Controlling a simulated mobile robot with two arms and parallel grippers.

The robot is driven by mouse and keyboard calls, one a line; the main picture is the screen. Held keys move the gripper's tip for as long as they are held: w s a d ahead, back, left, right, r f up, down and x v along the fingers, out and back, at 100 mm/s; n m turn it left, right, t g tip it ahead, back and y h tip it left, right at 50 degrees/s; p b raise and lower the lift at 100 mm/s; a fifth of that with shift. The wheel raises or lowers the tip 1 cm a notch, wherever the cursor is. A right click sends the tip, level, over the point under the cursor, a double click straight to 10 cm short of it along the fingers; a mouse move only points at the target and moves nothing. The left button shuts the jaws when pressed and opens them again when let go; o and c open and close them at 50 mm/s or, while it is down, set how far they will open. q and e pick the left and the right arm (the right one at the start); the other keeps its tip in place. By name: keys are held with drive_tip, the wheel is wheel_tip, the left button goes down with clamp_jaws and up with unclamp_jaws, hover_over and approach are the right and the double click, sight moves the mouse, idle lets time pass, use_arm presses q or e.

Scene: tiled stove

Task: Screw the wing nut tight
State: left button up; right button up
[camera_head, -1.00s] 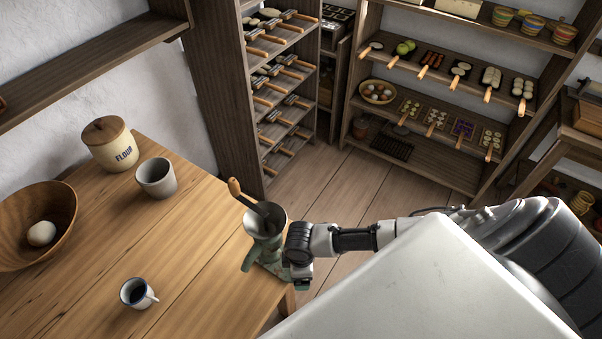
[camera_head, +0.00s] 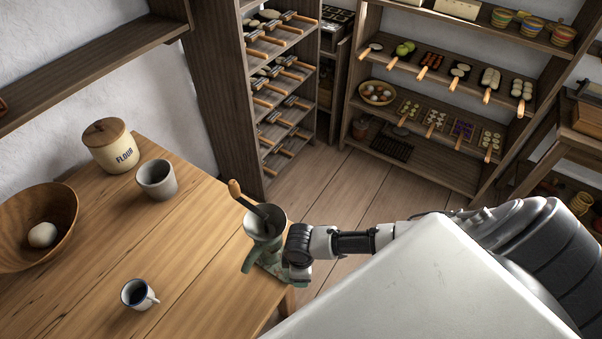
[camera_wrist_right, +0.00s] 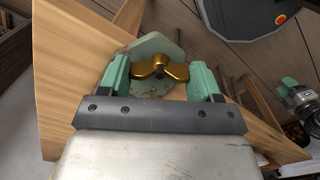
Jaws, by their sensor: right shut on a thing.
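A brass wing nut (camera_wrist_right: 161,69) sits in front of a pale green metal plate (camera_wrist_right: 156,47) in the right wrist view. My right gripper (camera_wrist_right: 160,78) has its two green fingers on either side of the wings and is shut on the nut. In the head view a green hand mill (camera_head: 264,250) with a metal hopper and a wooden-handled crank stands at the table's right edge. My right gripper (camera_head: 298,270) is beside its lower part; my wrist hides the nut there.
The wooden table (camera_head: 200,255) carries a flour jar (camera_head: 111,146), a grey cup (camera_head: 156,180), an enamel mug (camera_head: 138,294) and a wooden bowl (camera_head: 60,215) with a pale ball in it. Shelves (camera_head: 425,150) with pans stand behind. Much of the table's middle is clear.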

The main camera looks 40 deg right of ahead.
drive_tip(key=m+p, duration=0.2)
drive_tip(key=m, duration=0.1)
drive_tip(key=shift+r, duration=0.2)
drive_tip(key=m+p, duration=0.2)
drive_tip(key=shift+m, duration=0.4)
drive_tip(key=m+p, duration=0.2)
drive_tip(key=shift+f+m, duration=0.1)
drive_tip(key=shift+m, duration=0.2)
drive_tip(key=shift+m+p, duration=0.3)
drive_tip(key=shift+m, duration=0.7)
drive_tip(key=shift+f+m, duration=0.1)
drive_tip(key=shift+m, duration=0.7)
drive_tip(key=m, duration=0.3)
drive_tip(key=shift+m, duration=0.4)
drive_tip(key=m, duration=0.6)
drive_tip(key=shift+m, duration=0.3)
